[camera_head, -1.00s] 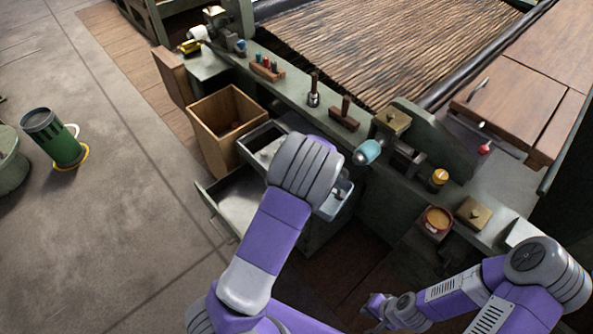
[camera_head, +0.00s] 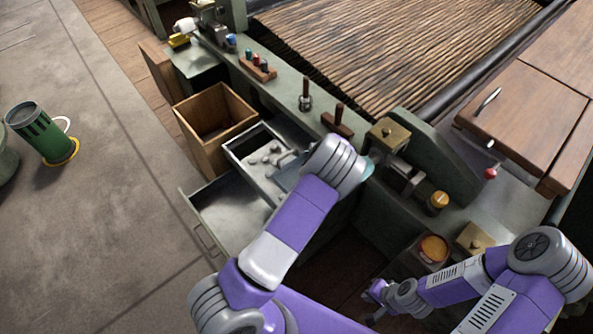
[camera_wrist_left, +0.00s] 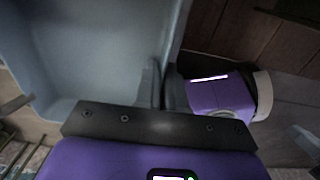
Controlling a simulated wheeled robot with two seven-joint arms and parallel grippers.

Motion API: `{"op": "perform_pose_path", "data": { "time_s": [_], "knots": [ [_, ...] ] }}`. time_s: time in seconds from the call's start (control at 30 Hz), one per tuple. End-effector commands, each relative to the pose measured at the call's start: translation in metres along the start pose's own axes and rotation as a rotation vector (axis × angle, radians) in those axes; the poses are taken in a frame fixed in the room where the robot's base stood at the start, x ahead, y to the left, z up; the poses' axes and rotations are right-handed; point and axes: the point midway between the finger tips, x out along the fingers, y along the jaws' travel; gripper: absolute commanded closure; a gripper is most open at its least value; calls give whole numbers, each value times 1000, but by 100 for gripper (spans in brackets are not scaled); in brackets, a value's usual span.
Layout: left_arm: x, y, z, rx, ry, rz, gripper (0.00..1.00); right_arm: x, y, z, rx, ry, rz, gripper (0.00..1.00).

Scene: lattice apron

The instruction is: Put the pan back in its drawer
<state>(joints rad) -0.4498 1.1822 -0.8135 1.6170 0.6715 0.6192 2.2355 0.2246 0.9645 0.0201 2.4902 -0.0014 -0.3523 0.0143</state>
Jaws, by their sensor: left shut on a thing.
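The pan is a blue-grey, shallow, walled piece, mostly hidden behind my left wrist in the head view (camera_head: 287,178). It fills the upper left of the left wrist view (camera_wrist_left: 95,50). My left gripper (camera_wrist_left: 155,90) is shut on the pan's edge. Two drawers stand open at the bench. The upper drawer (camera_head: 237,153) holds several small rounded lumps, and the pan shows over its right end. I cannot tell whether they touch. The lower drawer (camera_head: 225,210) looks empty where it shows. My right gripper (camera_head: 374,292) is low at the bottom centre, away from the pan; its jaw opening is unclear.
A wooden bin (camera_head: 212,125) stands left of the drawers. A tool rack (camera_head: 258,68), upright handled tools and an orange-topped jar (camera_head: 437,202) line the green bench.

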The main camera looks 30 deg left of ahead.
Motion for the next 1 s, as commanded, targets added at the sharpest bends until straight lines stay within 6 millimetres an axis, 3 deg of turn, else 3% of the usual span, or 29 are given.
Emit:
{"op": "perform_pose_path", "data": {
  "time_s": [0.7, 1.0],
  "knots": [
    [98, -2, 0, 2, 1, 0, 100, 35, 13, -1, 1, -1, 0, 100],
    [100, -2, 0, 3, 0, 1, 100, 34, 13, -1, 0, 0, 0, 100]
  ]
}}
